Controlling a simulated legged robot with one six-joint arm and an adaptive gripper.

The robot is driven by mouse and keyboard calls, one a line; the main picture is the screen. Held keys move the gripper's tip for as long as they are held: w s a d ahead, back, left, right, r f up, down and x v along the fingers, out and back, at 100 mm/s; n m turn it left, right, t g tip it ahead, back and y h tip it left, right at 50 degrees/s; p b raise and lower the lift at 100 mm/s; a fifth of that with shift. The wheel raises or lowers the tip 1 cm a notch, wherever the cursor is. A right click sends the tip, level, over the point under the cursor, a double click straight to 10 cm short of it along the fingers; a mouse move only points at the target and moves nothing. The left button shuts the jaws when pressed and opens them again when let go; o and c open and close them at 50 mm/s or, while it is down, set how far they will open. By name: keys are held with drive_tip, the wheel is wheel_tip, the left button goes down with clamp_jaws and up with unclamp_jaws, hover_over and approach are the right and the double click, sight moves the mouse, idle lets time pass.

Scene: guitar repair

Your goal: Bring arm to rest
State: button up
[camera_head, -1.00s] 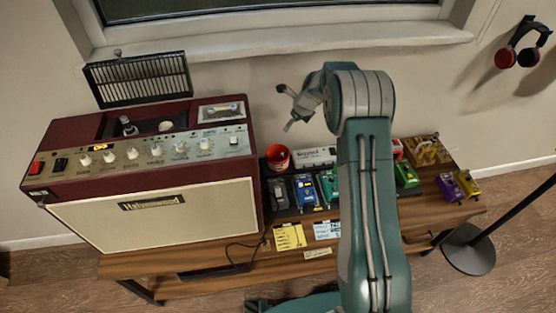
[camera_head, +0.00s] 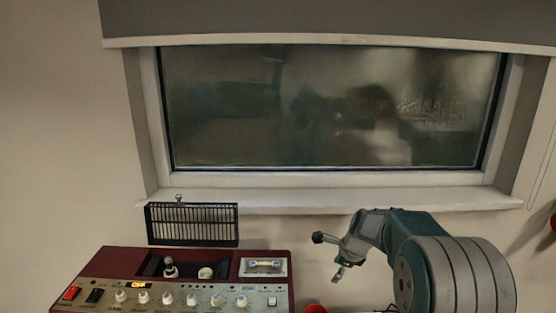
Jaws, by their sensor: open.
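My gripper (camera_head: 329,256) is at the end of my folded teal arm, right of centre in the head view. Its fingers are spread apart with nothing between them. It is in front of the wall just below the window sill, to the right of the amplifier (camera_head: 88,279), and touches nothing that I can see. The large round joint of my arm fills the lower right and hides what is behind it.
The dark red amplifier with knobs stands at the lower left. A black grille (camera_head: 192,224) is behind it by the window sill (camera_head: 330,201). The window (camera_head: 320,110) fills the upper middle. A red cup (camera_head: 315,309) barely shows at the bottom edge.

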drive_tip(key=s+a+r+n+h, duration=0.1)
drive_tip(key=s+r+n, duration=0.4)
drive_tip(key=s+r, duration=0.3)
drive_tip(key=s+a+r+n, duration=0.1)
drive_tip(key=s+r+n, duration=0.45)
drive_tip(key=s, duration=0.45)
drive_tip(key=s+n+t+h, duration=0.1)
drive_tip(key=s+n+t, duration=0.1)
drive_tip(key=s+n, duration=0.8)
drive_tip(key=s, duration=0.8)
drive_tip(key=shift+d+f+h, duration=0.25)
drive_tip(key=shift+d+h, duration=0.05)
drive_tip(key=shift+d, duration=0.1)
drive_tip(key=shift+s, duration=0.1)
